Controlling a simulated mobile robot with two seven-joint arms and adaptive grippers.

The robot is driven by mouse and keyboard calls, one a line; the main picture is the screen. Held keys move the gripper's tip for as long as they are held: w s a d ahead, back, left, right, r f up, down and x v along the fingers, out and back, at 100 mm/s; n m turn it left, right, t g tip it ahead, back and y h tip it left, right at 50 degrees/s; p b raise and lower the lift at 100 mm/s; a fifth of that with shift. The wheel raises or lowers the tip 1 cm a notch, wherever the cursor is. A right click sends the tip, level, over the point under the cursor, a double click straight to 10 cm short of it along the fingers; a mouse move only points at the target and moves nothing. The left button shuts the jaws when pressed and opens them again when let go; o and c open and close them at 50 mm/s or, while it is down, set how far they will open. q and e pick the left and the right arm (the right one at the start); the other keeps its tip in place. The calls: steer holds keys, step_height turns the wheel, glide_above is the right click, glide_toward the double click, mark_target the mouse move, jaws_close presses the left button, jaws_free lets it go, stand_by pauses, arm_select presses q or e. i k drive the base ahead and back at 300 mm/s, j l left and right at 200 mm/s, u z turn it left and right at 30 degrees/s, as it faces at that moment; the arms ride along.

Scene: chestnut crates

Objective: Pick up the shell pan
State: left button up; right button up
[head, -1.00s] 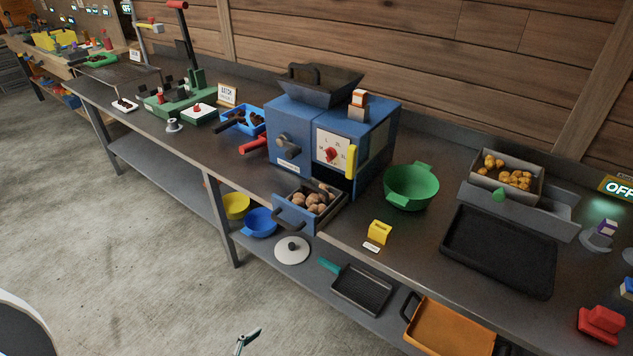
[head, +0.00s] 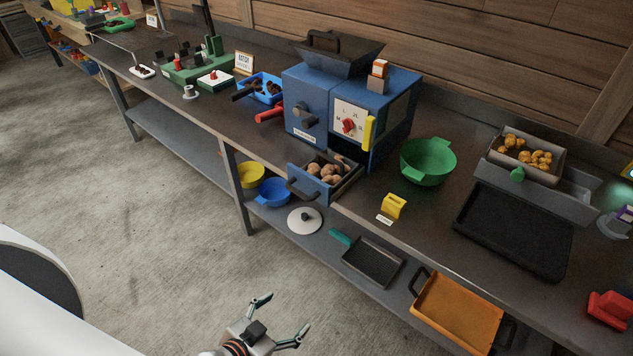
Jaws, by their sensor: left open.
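No readable label tells me which vessel is the shell pan. A blue pan with dark pieces in it (head: 265,88) sits on the counter left of the blue machine, its dark handle pointing left. A dark flat pan with a teal handle (head: 372,262) lies empty on the lower shelf. A blue drawer-like pan with a dark handle (head: 314,186) juts from the machine's front, holding several brown chestnuts. My left gripper (head: 288,312) is open and empty over the floor at bottom centre, in front of the shelf and apart from all pans. My right gripper is not in view.
The blue machine (head: 302,92) stands on the counter. A green bowl (head: 428,162), a yellow block (head: 393,206) and a black tray (head: 515,232) are to its right. The lower shelf holds a white lid (head: 304,221), an orange tray (head: 456,312) and bowls.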

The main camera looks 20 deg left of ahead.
mark_target(332, 168)
steer(key=z, duration=1.95)
steer(key=u, duration=2.5)
steer(key=i+j, duration=0.15)
steer(key=j, duration=0.15)
steer(key=i+j+z, duration=0.1)
steer(key=j, duration=0.2)
